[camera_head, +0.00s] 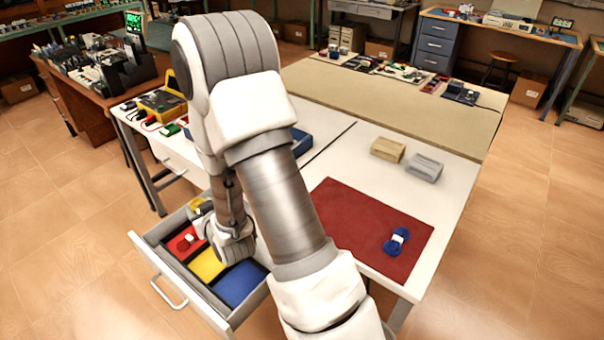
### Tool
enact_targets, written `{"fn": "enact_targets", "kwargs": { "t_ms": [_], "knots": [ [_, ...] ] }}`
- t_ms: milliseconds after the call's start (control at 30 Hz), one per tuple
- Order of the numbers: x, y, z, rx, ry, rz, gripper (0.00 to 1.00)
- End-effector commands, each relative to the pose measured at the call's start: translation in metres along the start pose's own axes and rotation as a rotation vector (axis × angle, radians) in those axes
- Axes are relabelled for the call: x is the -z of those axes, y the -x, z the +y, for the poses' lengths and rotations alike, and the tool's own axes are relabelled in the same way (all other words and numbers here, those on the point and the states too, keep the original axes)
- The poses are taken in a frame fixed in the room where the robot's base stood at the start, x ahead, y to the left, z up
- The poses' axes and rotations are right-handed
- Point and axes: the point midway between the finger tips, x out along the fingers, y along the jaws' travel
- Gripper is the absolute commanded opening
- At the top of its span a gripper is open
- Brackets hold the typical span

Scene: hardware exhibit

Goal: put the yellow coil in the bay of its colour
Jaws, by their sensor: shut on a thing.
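The yellow coil (199,204) shows as a small yellow patch at the far side of the open drawer (150,258), partly hidden by my gripper and arm. My gripper (206,213) is over the drawer and shut on the yellow coil; its fingers are small and hard to make out. The drawer holds a row of coloured bays. The yellow bay (207,264) is in the middle, its floor bare where visible. The red bay (174,250) holds a red coil (186,242) with a pale band. The blue bay (240,284) looks empty.
A blue coil (397,241) lies on the dark red mat (345,215) on the white table. A tan block (387,149) and a grey block (425,167) stand behind it. A yellow-and-black tool case (163,104) is at the table's left. My arm hides the table's middle.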

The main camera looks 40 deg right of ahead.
Motion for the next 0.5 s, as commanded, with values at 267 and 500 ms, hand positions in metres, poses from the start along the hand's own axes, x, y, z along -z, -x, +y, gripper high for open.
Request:
{"fn": "enact_targets", "kwargs": {
  "t_ms": [267,500],
  "knots": [
    [-0.005,0.002,0.047,-0.110,-0.043,0.003,0.02],
    [-0.017,0.023,0.144,-0.350,-0.143,0.003,0.02]
  ]
}}
